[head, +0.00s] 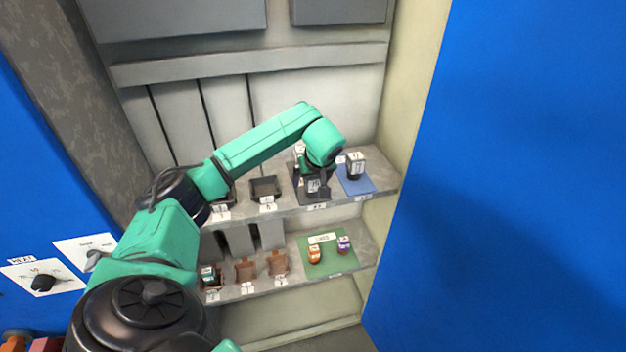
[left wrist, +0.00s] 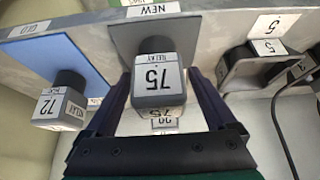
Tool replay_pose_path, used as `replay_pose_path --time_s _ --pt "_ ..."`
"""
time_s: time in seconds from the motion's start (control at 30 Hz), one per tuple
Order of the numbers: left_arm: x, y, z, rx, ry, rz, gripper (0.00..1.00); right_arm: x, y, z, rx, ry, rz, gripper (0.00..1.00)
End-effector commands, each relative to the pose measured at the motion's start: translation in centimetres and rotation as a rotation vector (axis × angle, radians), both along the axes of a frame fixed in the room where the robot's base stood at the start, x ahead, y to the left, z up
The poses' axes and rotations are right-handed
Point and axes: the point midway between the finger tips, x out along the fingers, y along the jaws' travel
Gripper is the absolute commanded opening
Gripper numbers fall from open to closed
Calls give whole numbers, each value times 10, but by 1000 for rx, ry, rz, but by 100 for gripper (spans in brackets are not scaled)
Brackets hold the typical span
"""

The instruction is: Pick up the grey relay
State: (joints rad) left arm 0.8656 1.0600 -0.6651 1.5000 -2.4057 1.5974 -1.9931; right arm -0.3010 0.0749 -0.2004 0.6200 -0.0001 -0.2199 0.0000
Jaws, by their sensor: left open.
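The grey relay (left wrist: 158,82), labelled 75, stands on a dark grey mat (left wrist: 127,35) in the left wrist view. In the head view the relay (head: 313,186) is partly covered by my left gripper (head: 318,178). My left gripper (left wrist: 160,88) is open, with one finger on either side of the relay. I cannot tell whether the fingers touch it. My right gripper is not in view.
A black tray (head: 265,188) is to the left. The lower shelf has brown holders (head: 246,270) and a green mat (head: 325,266). A blue panel (head: 520,180) borders the right.

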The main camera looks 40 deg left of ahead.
Motion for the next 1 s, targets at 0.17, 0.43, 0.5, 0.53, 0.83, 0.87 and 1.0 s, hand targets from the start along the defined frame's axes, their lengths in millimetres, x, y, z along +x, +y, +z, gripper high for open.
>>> replay_pose_path --time_s 0.17,0.43,0.5,0.53,0.83,0.87,1.0 --pt "0 0 0 0 0 0 56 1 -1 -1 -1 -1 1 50" --pt "0 0 1 0 0 0 0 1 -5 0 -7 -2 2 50" --pt "0 0 1 0 0 1 0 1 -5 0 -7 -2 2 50" --pt "0 0 1 0 0 1 0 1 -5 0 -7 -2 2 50" --pt "1 0 37 0 -8 2 0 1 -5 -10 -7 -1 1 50" --pt "2 0 47 -1 -10 2 0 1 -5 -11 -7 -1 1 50" --pt "2 -1 104 -2 -11 1 0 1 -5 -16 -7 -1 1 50"
